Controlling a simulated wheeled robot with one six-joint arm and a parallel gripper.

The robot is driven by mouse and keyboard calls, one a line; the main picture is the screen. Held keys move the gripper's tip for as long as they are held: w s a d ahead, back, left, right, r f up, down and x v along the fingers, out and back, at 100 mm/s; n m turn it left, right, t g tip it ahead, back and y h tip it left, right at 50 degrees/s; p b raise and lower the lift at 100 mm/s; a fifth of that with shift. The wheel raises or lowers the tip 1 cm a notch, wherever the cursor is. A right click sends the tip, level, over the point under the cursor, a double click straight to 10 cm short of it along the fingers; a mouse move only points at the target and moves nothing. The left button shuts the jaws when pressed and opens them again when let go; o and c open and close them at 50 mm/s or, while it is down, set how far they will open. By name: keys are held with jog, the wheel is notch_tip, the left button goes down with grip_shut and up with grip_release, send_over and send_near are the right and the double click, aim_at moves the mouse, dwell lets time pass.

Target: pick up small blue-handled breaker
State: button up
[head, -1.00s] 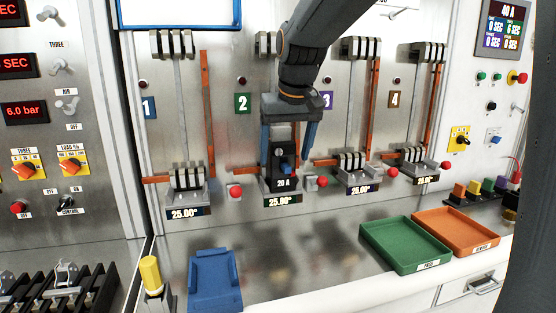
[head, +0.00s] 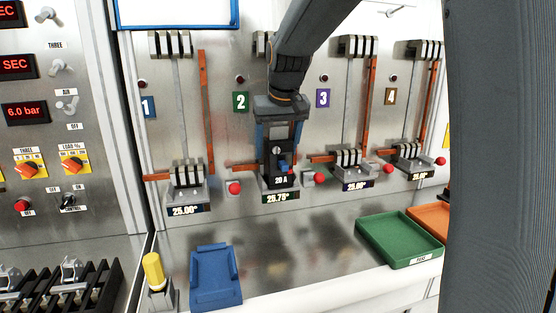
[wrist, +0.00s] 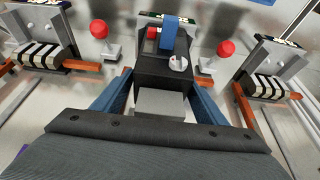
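A black breaker marked 20 A, with a small blue handle (head: 284,162), sits upright in bay 2 of the metal panel, above a display reading 25.75°. The blue handle also shows at the top of the wrist view (wrist: 168,34). My gripper (head: 281,142) is in front of the breaker's upper part. In the wrist view my gripper's blue fingers (wrist: 161,78) stand one on each side of the breaker body. They look open, with small gaps beside the grey block between them; tip contact is hard to judge. The back of the breaker is hidden.
Red buttons (head: 235,188) flank bay 2. Neighbouring bays hold grey striped terminals and orange bars. On the bench are a blue cradle (head: 215,302), a yellow-topped post (head: 153,268), a green tray (head: 370,232) and a partly hidden orange tray (head: 432,217). My large dark arm link covers the right.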

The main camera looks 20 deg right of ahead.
aim_at(277, 133)
jog(key=c, duration=1.3)
jog(key=shift+r, duration=0.1)
jog(key=shift+w+r+b, duration=0.1)
jog(key=shift+r+b, duration=0.3)
jog(key=shift+r, duration=0.4)
jog(key=shift+b+v, duration=0.5)
jog(key=shift+v, duration=0.45)
jog(key=s+p, duration=0.1)
jog(key=s, duration=1.6)
jog(key=shift+s, duration=0.2)
